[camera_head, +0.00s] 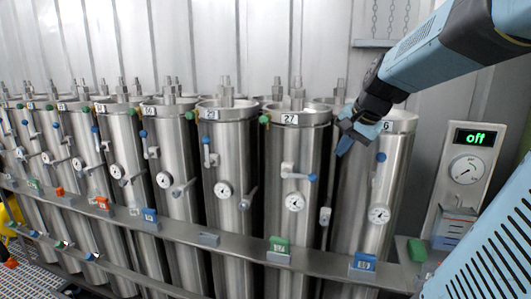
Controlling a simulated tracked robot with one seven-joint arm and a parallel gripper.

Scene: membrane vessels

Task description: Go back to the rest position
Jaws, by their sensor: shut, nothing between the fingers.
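My gripper (351,133) is at the end of my blue and black arm, which reaches in from the upper right. It is shut and empty. It hangs in front of the upper part of the rightmost steel vessel (396,150) and hides part of it. In the picture it lies just right of the vessel labelled 27 (297,155). I cannot tell the exact gap between my gripper and the vessels.
A row of steel vessels with gauges and blue-ended handles fills the left and middle. A rail (330,266) with coloured tags runs along their front. A control panel (468,170) reading "off" stands at right. Yellow-handled equipment (12,215) is at far left.

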